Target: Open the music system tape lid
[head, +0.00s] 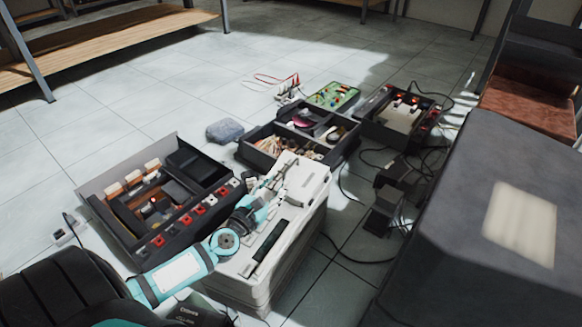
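A pale boxy unit (292,235), which looks like the music system, stands on the floor in the lower middle. A raised light-coloured panel (308,181), perhaps the tape lid, is at its far end. A dark narrow slot or strip (270,242) lies on its near part. My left arm comes in from the lower left across the unit's left edge. My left gripper (275,184) is over the unit's far left part, close beside the raised panel. Its fingers are small and blend with the pale surface, so contact and opening are unclear. My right gripper is not seen.
An open dark case (190,222) with red and white buttons lies left of the unit. A divided black tray (255,158), another open device (372,132) and a green circuit board (335,96) lie behind. Cables and dark adapters (384,208) lie right. Tiled floor is clear at the upper left.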

